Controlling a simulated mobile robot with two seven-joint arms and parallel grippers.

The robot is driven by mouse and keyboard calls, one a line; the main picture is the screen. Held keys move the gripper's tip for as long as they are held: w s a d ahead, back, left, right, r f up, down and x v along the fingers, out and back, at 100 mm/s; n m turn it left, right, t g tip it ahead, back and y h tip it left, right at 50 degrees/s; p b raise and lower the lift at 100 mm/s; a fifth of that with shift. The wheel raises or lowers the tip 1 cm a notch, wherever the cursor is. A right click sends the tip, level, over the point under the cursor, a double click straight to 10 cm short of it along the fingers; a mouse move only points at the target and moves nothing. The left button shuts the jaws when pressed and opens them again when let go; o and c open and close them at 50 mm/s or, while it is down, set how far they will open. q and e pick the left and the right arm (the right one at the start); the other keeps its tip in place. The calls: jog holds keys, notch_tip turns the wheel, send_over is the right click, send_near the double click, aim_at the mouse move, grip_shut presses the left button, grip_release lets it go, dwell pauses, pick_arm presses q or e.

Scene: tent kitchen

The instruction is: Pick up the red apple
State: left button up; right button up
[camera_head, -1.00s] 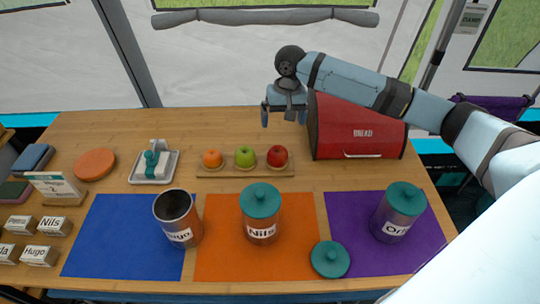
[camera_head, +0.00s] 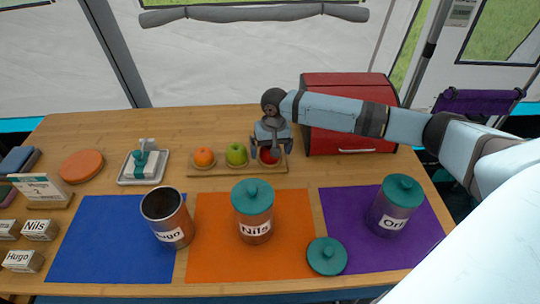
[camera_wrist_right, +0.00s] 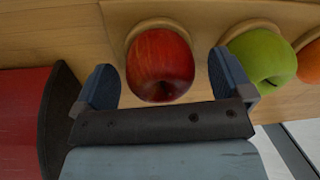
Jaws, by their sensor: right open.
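The red apple (camera_head: 268,156) sits at the right end of a wooden fruit board, partly hidden by my right gripper in the head view. In the right wrist view the red apple (camera_wrist_right: 160,64) rests in a round holder, between the two fingers. My right gripper (camera_head: 271,150) is open, pointing down over the apple; it also shows in the right wrist view (camera_wrist_right: 162,85). My left gripper is not in view.
A green apple (camera_head: 236,154) and an orange (camera_head: 204,157) sit left on the same board (camera_head: 225,172). The red bread box (camera_head: 345,140) stands close right of the gripper. Canisters labelled Hugo (camera_head: 166,217), Nils (camera_head: 253,212) and Orl (camera_head: 396,207) stand in front on coloured mats.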

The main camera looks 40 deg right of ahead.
jog(key=shift+f, duration=0.15)
jog(key=shift+c, duration=0.6)
jog(key=c, duration=0.9)
jog(key=shift+c, duration=0.2)
